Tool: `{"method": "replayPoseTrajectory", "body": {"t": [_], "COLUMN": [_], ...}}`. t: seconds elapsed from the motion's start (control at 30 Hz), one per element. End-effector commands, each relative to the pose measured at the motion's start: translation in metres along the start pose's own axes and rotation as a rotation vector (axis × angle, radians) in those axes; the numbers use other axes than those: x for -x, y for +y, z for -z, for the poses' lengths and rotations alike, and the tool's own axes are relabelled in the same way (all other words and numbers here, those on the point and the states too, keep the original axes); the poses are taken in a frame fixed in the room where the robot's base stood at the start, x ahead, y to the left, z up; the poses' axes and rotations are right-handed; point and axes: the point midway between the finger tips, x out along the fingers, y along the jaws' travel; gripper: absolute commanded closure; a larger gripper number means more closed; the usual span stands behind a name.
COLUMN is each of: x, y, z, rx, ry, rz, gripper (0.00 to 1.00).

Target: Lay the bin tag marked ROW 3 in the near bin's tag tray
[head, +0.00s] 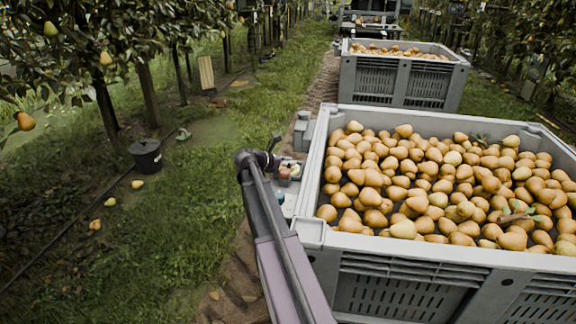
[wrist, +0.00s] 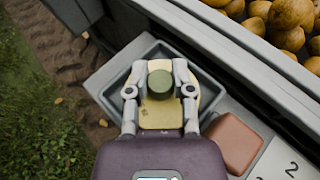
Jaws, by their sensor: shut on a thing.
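My gripper (wrist: 160,78) is shut on the green round knob (wrist: 160,86) of a pale yellow tag (wrist: 161,118) in the wrist view. No marking can be read on the tag; my gripper and the knob cover part of it. The tag is over a grey tray (wrist: 112,88) with a dark inside, beside the near bin. I cannot tell whether the tag touches the tray floor. The near bin (head: 400,256) is grey and full of pears in the head view, and its wall (wrist: 225,45) shows in the wrist view. In the head view the tag cannot be made out.
A reddish-brown block (wrist: 233,142) and a white plate marked 2 (wrist: 288,162) lie right of the tray. A second pear bin (head: 402,82) stands farther back. A dark bucket (head: 146,155) and fallen pears lie on the grass at left, by the trees.

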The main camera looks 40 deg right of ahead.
Motion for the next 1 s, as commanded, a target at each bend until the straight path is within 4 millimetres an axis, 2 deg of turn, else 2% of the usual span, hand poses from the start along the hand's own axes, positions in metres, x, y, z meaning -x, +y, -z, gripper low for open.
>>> {"method": "replayPoseTrajectory", "body": {"t": [0.47, 0.5, 0.6, 1.0], "x": [-0.0023, -0.002, -0.0019, -0.0018], "y": [-0.0002, -0.0001, -0.0002, -0.0003], "z": [0.0048, 0.0043, 0.0038, 0.0033], "rx": [0.0, 0.0, 0.0, 0.0], "ry": [0.0, 0.0, 0.0, 0.0], "rz": [0.0, 0.0, 0.001, 0.001], "gripper": [1.0, 0.64, 0.34, 0.34]}}
